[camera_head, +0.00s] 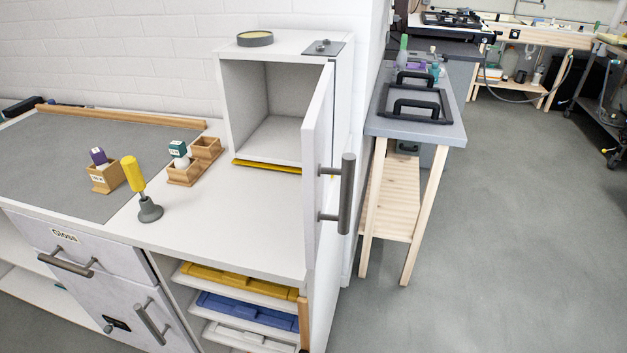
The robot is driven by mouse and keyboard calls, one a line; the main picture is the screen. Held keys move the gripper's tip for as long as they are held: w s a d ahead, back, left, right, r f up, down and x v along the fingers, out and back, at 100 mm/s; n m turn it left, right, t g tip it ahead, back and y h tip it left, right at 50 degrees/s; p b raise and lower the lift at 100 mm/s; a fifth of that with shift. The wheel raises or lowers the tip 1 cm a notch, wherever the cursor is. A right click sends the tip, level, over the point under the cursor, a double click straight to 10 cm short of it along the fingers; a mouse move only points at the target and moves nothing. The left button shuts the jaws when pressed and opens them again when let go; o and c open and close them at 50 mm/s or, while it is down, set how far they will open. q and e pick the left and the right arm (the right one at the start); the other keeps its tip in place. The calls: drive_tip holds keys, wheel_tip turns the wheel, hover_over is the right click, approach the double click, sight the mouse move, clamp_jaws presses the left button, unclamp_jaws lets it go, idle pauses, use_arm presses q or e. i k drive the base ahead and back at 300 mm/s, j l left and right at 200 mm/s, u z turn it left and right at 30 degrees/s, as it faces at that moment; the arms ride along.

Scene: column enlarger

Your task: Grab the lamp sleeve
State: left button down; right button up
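I cannot tell for sure which thing is the lamp sleeve. On the white counter, a small wooden holder (107,180) with a label has a white piece with a purple top (98,156) in it. Another wooden holder (184,174) has a white piece with a teal, labelled top (178,149). An empty-looking wooden holder (207,148) stands right behind it. A yellow-handled tool (133,173) stands slightly tilted on a dark grey round base (149,210) in front of the holders. Neither of my grippers is in view.
A white cabinet (272,101) stands on the counter, its door (319,165) swung open towards me with a grey handle (346,195). A round tin (255,39) sits on top. Below are yellow, blue and white trays (247,311). Counter space right of the yellow-handled tool is clear.

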sight(107, 179)
drive_tip(key=l+u, duration=0.25)
drive_tip(key=u, duration=1)
drive_tip(key=i+j, duration=0.1)
